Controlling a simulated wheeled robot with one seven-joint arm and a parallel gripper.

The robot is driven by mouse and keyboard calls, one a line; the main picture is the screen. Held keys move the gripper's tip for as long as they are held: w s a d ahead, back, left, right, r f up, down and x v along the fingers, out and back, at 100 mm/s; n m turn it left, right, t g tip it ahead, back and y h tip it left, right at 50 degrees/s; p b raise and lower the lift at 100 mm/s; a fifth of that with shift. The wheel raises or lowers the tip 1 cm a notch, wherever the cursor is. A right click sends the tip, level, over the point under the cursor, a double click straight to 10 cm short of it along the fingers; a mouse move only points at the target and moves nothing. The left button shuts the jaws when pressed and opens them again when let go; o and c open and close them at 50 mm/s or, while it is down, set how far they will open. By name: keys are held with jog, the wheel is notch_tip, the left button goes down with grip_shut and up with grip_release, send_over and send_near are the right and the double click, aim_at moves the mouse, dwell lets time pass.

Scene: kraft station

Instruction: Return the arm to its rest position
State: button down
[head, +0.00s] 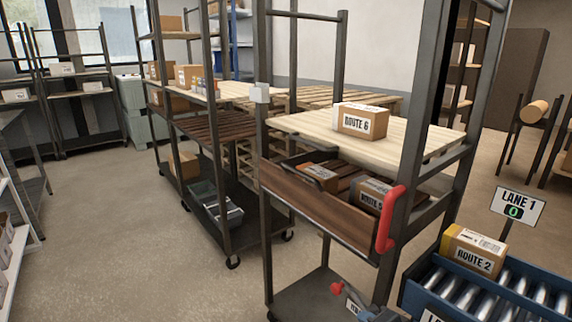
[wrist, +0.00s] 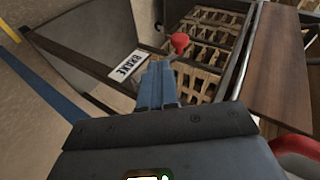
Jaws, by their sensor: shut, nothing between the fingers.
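My gripper (wrist: 159,75) shows in the wrist view as two blue fingers pressed together with nothing between them. Its tips point toward a red-knobbed lever (wrist: 180,42) and a white BRAKE label (wrist: 128,66) on a cart. I cannot tell whether the fingers touch the lever. In the head view the red knob (head: 337,288) shows low on the near cart (head: 320,205), at the bottom edge. Blue-grey parts beside it there may be my gripper, mostly cut off by the frame.
The near cart carries a ROUTE 6 box (head: 360,120) on top and boxes on the shelf below. A red handle (head: 390,218) sticks out from its side. A roller conveyor (head: 480,290) with a ROUTE 2 box (head: 472,252) stands at right. Open floor (head: 110,220) lies left.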

jog(key=s+d+f+n+t+h, duration=0.1)
jog(key=s+d+n+h, duration=0.1)
jog(key=s, duration=1.1)
jog(key=s+d+f+n+h, duration=0.1)
jog(key=s+d+n+h, duration=0.1)
jog(key=s, duration=1.1)
jog(key=s+a+r+n+t, duration=0.2)
jog(key=s+r+n, duration=0.5)
jog(key=s+r, duration=1.2)
jog(key=shift+s+a+r+t, duration=0.35)
jog(key=shift+s+r+t, duration=0.05)
jog(key=shift+s, duration=0.6)
